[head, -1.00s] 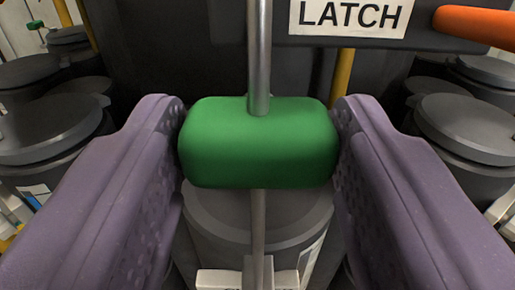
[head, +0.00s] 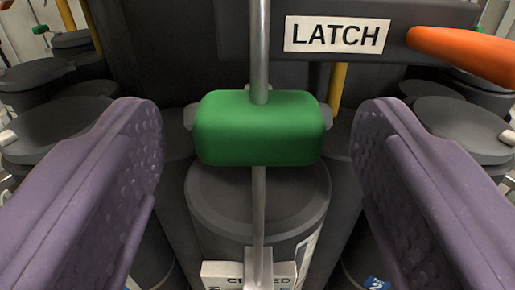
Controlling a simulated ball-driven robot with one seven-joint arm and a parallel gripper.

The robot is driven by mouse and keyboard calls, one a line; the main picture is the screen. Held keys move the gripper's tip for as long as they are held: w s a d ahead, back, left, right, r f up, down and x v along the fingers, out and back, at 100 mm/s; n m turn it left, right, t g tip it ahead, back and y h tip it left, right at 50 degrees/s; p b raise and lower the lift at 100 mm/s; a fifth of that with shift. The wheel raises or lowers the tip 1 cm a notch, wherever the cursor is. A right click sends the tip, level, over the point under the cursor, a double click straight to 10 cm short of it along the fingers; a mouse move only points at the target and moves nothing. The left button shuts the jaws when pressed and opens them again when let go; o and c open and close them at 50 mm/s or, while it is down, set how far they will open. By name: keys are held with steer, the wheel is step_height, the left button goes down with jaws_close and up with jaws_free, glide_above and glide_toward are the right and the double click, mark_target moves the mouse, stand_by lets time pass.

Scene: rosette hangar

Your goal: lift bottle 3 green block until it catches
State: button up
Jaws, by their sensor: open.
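The green block (head: 258,130) sits on a vertical metal rod (head: 260,45), above the dark grey lid of a bottle (head: 258,195). Small grey tabs show at both ends of the block. My gripper (head: 258,150) is open, with one purple finger on each side of the block and a clear gap on both sides. The fingers do not touch the block. The bottle's number cannot be read. A white label (head: 225,275) low in front of the bottle is partly hidden by the rod.
A dark bar with a white LATCH sign (head: 337,34) and an orange handle (head: 465,50) runs across the upper right. Yellow posts (head: 338,88) stand behind. Other dark lidded bottles stand at left (head: 55,125) and right (head: 460,130).

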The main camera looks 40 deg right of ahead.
steer(key=v, duration=0.7)
steer(key=shift+s+a+p, duration=0.15)
steer(key=shift+s+p, duration=0.1)
steer(key=shift+p, duration=0.05)
steer(key=w+a+f+n+t+y+b, duration=0.1)
steer(key=a+f+n+t+y+b, duration=0.25)
steer(key=b, duration=0.85)
steer(key=w+a+f+n+y+b, duration=0.2)
steer(key=a+f+y+b, duration=0.4)
steer(key=b, duration=0.5)
steer(key=s+a+f+n+g+b, duration=0.1)
steer(key=s+f+b, duration=0.4)
steer(key=b, duration=0.6)
steer(key=s+a+f+n+g+y+b, duration=0.1)
steer(key=s+a+f+b, duration=0.2)
steer(key=b, duration=0.8)
step_height(320, 180, down, 3)
steer(key=s, duration=0.2)
steer(key=shift+s+b, duration=0.3)
steer(key=shift+s, duration=0.05)
